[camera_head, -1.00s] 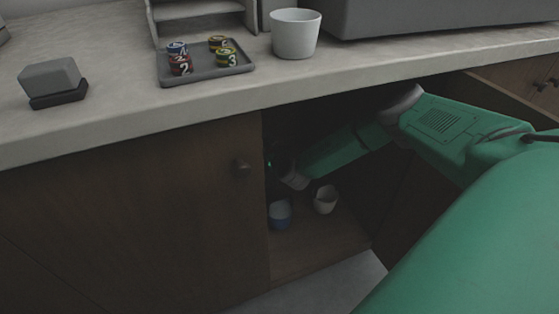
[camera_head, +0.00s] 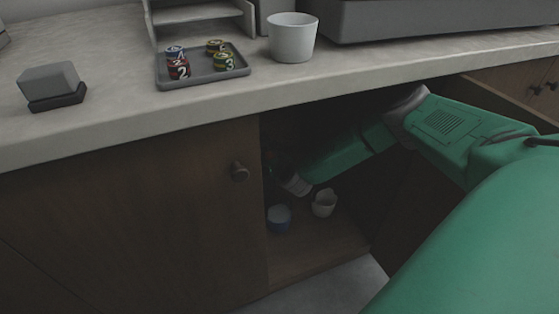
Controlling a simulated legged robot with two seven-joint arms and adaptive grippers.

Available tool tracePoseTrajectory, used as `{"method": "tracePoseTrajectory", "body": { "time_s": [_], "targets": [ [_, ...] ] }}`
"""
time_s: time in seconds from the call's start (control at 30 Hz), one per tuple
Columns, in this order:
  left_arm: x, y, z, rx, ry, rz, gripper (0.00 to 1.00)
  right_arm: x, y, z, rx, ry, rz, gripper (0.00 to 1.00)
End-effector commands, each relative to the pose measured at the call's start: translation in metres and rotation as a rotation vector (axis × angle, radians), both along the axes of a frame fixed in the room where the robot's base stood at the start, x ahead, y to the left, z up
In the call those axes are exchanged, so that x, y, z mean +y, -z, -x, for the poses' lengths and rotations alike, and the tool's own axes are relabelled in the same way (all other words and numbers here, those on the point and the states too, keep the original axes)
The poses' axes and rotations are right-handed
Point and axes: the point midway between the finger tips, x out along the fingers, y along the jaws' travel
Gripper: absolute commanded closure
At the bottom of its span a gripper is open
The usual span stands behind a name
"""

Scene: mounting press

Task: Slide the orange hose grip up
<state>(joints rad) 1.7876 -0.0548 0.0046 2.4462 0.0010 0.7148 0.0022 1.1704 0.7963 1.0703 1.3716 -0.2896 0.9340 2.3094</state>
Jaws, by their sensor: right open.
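My right arm reaches from the right into the open, dark cupboard under the counter. My right gripper (camera_head: 272,172) is at its far end, in deep shadow near the edge of the closed left door. It is open, but its fingers are hard to make out and partly hidden by the door. The orange hose grip does not show in this view. My left gripper is not in view.
A blue cup (camera_head: 279,217) and a white cup (camera_head: 324,202) stand on the cupboard floor below my arm. The left cupboard door (camera_head: 130,215) is closed. On the counter (camera_head: 120,115) are a tray (camera_head: 205,82) of numbered pieces, a white bin (camera_head: 292,38) and a grey block (camera_head: 49,79).

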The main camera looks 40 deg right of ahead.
Motion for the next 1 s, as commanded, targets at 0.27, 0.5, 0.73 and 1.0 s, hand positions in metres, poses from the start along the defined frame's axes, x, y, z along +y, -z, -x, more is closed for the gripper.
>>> {"method": "tracePoseTrajectory", "body": {
  "time_s": [0.27, 0.5, 0.73, 1.0],
  "targets": [
    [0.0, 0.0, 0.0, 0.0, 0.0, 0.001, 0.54, 0.021, 0.002, 0.063, 0.006, -0.003, -0.002, 0.59],
    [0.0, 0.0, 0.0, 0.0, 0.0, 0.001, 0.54, 0.032, 0.001, 0.099, 0.004, -0.003, 0.0, 0.59],
    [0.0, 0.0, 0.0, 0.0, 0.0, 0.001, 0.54, 0.035, 0.001, 0.108, 0.002, -0.001, 0.0, 0.59],
    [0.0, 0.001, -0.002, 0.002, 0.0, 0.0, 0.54, 0.035, 0.001, 0.107, 0.003, -0.001, 0.0, 0.59]
  ]
}}
